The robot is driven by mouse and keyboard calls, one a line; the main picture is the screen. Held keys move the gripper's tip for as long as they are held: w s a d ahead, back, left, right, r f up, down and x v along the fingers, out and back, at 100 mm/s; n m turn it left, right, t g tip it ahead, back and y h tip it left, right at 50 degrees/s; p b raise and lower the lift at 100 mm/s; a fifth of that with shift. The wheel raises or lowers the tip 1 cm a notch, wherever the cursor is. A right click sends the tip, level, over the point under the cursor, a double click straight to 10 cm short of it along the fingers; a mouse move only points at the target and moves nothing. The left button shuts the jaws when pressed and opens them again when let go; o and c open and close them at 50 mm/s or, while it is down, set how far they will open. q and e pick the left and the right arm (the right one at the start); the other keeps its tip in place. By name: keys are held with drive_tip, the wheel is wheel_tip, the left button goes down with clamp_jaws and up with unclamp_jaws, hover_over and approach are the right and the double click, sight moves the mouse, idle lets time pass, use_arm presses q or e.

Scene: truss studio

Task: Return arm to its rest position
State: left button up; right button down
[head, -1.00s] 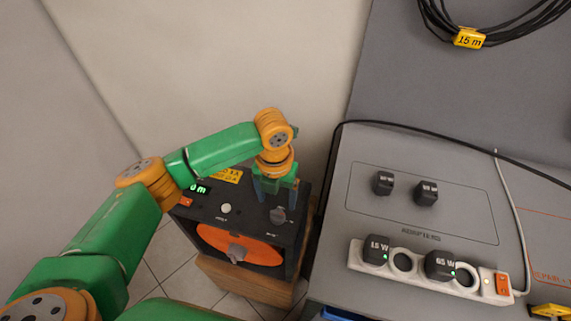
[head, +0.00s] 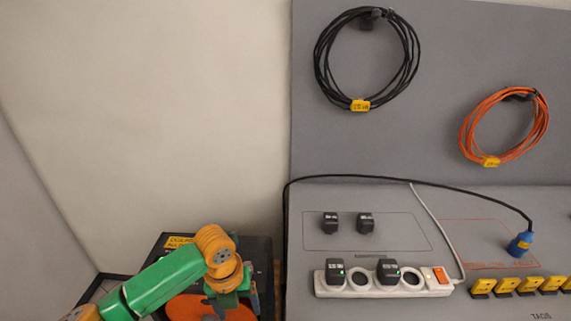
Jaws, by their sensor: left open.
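My left arm (head: 165,280) comes in from the lower left, green with orange joints. My left gripper (head: 234,300) is open, at the bottom of the picture, pointing down over the dark reel box (head: 258,252). An orange reel disc (head: 190,307) shows partly behind and beside it. Whether the fingers touch the box cannot be told. My right gripper is out of view.
Right of the box is a grey bench with a white power strip (head: 345,292), two black adapters (head: 330,223), yellow tags (head: 505,286) and a blue plug (head: 520,244). A black coil (head: 322,60) and an orange coil (head: 467,135) hang on the panel behind.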

use_arm(q)
wheel_tip(320, 180, down, 11)
drive_tip(key=w+n+t+h, duration=0.1)
drive_tip(key=w+n+h, duration=0.15)
drive_tip(key=n, duration=0.75)
drive_tip(key=s+a+f+n+t+y, duration=0.1)
drive_tip(key=s+a+f+n, duration=0.15)
drive_tip(key=f+n, duration=0.3)
drive_tip(key=s+a+f+n+y, duration=0.1)
drive_tip(key=s+f+n, duration=0.35)
drive_tip(key=f, duration=0.25)
drive_tip(key=s+a+f+n, duration=0.1)
drive_tip(key=s+f+n, duration=0.2)
drive_tip(key=s, duration=0.5)
drive_tip(key=s+a+f+n+g+y, duration=0.1)
drive_tip(key=s+a+f+n, duration=0.1)
drive_tip(key=s+n, duration=0.3)
drive_tip(key=s+a+f+n, duration=0.2)
drive_tip(key=s+f+n, duration=0.2)
drive_tip(key=s, duration=0.9)
drive_tip(key=shift+s+a+f, duration=0.15)
drive_tip(key=shift+s+f, duration=0.1)
drive_tip(key=shift+f, duration=0.35)
